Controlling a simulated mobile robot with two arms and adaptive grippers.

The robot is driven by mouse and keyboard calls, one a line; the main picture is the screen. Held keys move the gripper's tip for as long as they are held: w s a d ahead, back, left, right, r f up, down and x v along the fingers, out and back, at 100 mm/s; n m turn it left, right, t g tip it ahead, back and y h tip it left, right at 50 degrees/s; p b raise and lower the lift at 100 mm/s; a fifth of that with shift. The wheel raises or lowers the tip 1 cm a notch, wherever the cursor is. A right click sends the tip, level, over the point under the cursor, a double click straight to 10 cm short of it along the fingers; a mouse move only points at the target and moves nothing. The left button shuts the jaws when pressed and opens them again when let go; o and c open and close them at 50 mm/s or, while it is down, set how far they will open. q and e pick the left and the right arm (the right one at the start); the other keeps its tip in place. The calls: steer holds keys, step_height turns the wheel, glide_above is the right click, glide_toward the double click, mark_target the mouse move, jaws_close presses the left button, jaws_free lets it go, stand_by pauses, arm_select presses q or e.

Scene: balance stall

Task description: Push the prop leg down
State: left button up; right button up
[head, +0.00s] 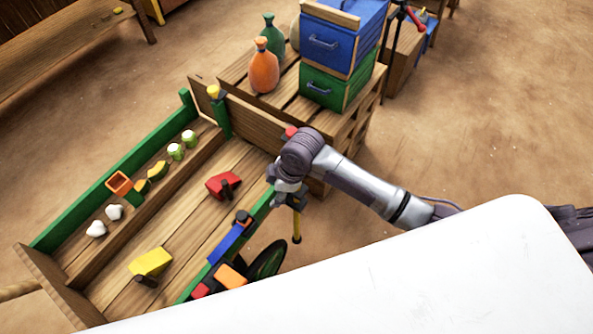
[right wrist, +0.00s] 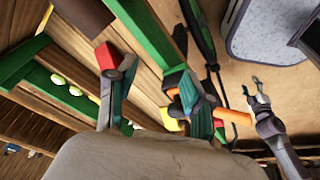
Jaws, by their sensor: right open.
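The prop leg (head: 297,224), a thin yellow bar with a dark foot, hangs upright beside the green rail of the wooden cart (head: 60,283). In the head view my right gripper (head: 287,196) is at its upper end, pointing down, and partly hides it. I cannot tell whether they touch. In the right wrist view the fingers of my right gripper (right wrist: 190,78) are spread, with nothing clearly held. An orange bar (right wrist: 236,117) shows near the right finger there; I cannot tell whether it is the leg.
The cart holds a red piece (head: 222,185), a yellow piece (head: 151,262) and a row of small goods. A dark wheel (head: 267,260) stands by its side. Behind are an orange bottle (head: 264,68) and a blue drawer box (head: 336,42). A white surface (head: 400,285) fills the front.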

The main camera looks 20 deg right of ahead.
steer(key=w+d+r+n+h, duration=0.1)
steer(key=w+d+r+n, duration=0.1)
steer(key=r, duration=0.1)
steer(key=w+d+r+n+g+h, duration=0.1)
steer(key=w+d+r+n, duration=0.1)
steer(key=d+r+n, duration=0.1)
steer(key=w+d+r+n+h, duration=0.1)
steer(key=w+d+r+n, duration=0.1)
steer(key=r, duration=0.1)
steer(key=shift+w+d+r+n+g+b, duration=0.15)
steer(key=shift+r+n+g+b, duration=0.2)
steer(key=shift+n+g, duration=0.05)
steer(key=shift+d+f, duration=0.1)
step_height(320, 180, down, 13)
steer(key=shift+f, duration=0.15)
steer(key=shift+c, duration=0.4)
jaws_close()
steer(key=shift+f, duration=0.1)
